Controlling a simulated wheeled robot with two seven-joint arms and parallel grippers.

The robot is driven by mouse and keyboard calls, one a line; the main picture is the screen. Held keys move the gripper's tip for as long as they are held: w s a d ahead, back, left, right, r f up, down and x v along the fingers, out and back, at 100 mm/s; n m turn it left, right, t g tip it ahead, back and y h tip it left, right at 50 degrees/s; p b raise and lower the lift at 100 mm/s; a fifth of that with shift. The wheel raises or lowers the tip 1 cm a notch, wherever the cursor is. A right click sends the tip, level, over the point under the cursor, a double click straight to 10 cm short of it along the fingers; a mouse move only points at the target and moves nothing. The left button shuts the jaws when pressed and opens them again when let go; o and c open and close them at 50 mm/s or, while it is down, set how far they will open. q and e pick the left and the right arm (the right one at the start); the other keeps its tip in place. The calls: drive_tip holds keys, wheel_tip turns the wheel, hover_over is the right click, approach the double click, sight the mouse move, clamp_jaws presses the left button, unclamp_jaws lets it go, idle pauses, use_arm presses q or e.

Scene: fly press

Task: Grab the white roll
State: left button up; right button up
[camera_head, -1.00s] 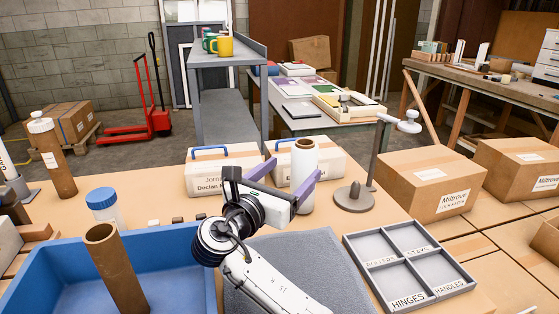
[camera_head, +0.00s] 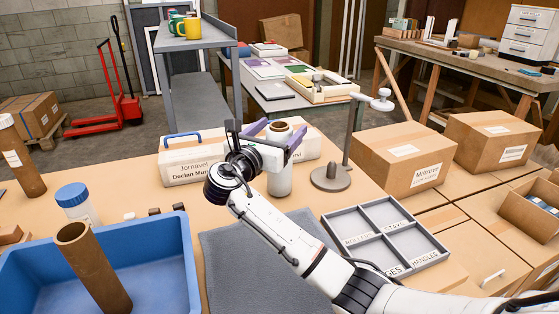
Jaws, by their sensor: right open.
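The white roll (camera_head: 279,181) stands upright on the near table, a pale cylinder with a brown open core at its top. My right gripper (camera_head: 275,136) is at the upper part of the roll, coming from the front left. Its two purple fingers are open and apart, one toward the left of the roll and one across its right front. I cannot tell whether either finger touches it. The gripper body and wrist hide part of the roll's left side. My left gripper is not in view.
Two white labelled boxes, one clear at left (camera_head: 194,170), stand close behind the roll. A grey stand (camera_head: 331,176) is just right of it. A divided grey tray (camera_head: 405,262), blue bin (camera_head: 178,262) and grey mat (camera_head: 222,262) lie nearer. Cardboard boxes (camera_head: 405,160) stand at right.

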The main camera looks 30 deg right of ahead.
clamp_jaws()
drive_tip(key=shift+r, duration=0.15)
idle(0.4)
